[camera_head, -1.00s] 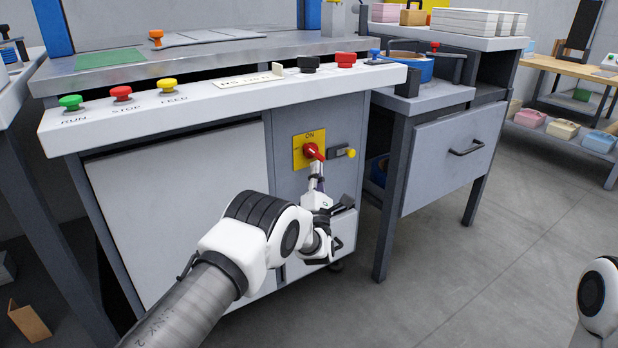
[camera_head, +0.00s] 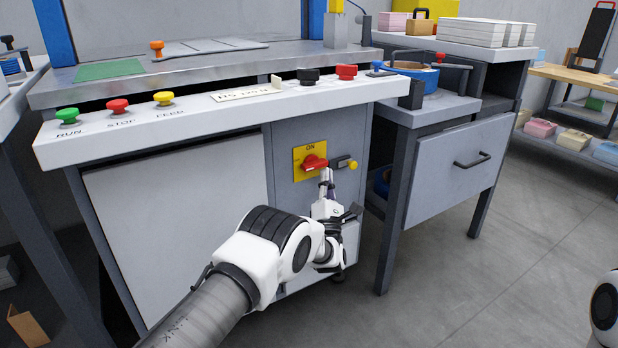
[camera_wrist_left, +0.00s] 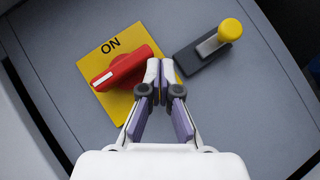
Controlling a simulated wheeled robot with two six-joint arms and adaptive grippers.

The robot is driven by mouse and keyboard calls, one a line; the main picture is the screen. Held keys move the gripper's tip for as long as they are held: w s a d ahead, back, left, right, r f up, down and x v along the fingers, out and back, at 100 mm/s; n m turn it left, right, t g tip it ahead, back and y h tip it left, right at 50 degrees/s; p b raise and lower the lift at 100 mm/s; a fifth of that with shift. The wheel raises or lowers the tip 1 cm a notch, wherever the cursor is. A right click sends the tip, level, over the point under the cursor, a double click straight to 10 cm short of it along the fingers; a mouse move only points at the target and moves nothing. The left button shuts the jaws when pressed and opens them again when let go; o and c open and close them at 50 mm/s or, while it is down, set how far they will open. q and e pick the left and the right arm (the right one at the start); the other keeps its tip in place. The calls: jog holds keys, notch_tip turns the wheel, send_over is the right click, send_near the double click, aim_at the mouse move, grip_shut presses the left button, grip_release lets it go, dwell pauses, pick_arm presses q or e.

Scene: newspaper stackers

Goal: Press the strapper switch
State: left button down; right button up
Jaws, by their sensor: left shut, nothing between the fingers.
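The red rotary switch (camera_head: 315,162) sits on a yellow plate (camera_head: 300,150) marked ON, on the grey cabinet front. In the left wrist view the red handle (camera_wrist_left: 120,70) lies roughly parallel to the ON lettering, its white-marked end at the left. My left gripper (camera_head: 327,174) is shut and empty. Its fingertips (camera_wrist_left: 160,69) are just right of the handle's right end, over the plate's edge; I cannot tell whether they touch. My right gripper is out of view.
A yellow knob (camera_head: 353,165) on a dark bracket (camera_wrist_left: 199,52) stands just right of the switch. Above runs a white panel ledge (camera_head: 210,115) with several coloured buttons. A drawer cabinet (camera_head: 450,170) stands to the right; grey floor lies in front.

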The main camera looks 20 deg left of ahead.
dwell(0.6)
pick_arm(q)
jog(key=s+d+f, duration=0.4)
jog(key=d+f, duration=0.1)
jog(key=f, duration=0.6)
jog(key=shift+s+d, duration=0.15)
jog(key=shift+d, duration=0.15)
